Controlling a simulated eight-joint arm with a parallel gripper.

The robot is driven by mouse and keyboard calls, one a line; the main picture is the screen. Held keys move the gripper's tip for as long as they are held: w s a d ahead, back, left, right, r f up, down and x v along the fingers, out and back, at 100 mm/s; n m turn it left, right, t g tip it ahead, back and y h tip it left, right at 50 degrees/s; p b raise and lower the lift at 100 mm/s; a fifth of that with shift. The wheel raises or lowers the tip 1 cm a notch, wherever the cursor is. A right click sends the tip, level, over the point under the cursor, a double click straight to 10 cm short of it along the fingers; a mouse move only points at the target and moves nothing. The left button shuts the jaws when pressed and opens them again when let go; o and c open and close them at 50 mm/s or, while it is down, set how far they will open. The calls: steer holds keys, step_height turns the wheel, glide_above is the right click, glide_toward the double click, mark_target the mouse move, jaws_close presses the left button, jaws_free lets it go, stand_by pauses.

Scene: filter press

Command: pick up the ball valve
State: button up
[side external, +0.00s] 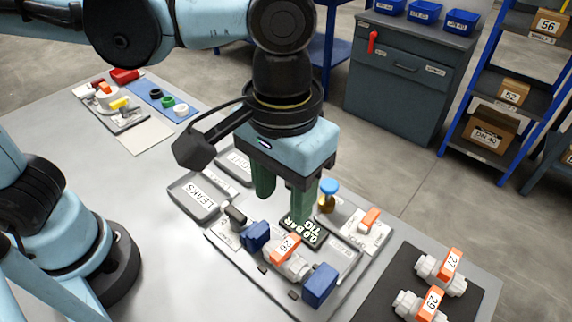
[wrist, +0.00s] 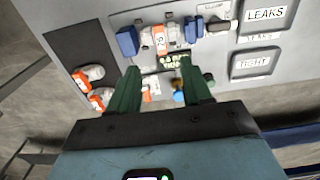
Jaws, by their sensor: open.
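A white ball valve (side external: 290,256) with an orange handle labelled 26 sits between two blue blocks (side external: 256,237) on a grey fixture plate. It also shows in the wrist view (wrist: 158,42). Two more white valves with orange handles, labelled 27 (side external: 441,267) and 29 (side external: 421,305), lie on a dark mat. My gripper (side external: 281,205) points down with its green fingers apart and nothing between them, above the back side of the fixture. In the wrist view, the valve labelled 26 lies beyond the fingertips (wrist: 160,68).
A black display (side external: 302,232) stands behind valve 26. A blue-capped bottle (side external: 328,194) and an orange-handled part (side external: 369,222) stand near my fingers. The LEAKS tray (side external: 196,197) is to the left, with a second tray behind. The front left tabletop is clear.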

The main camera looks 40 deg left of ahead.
mark_target(286, 246)
steer(key=shift+w+f, duration=0.2)
steer(key=shift+f, duration=5.7)
steer(key=shift+c, duration=0.3)
jaws_close()
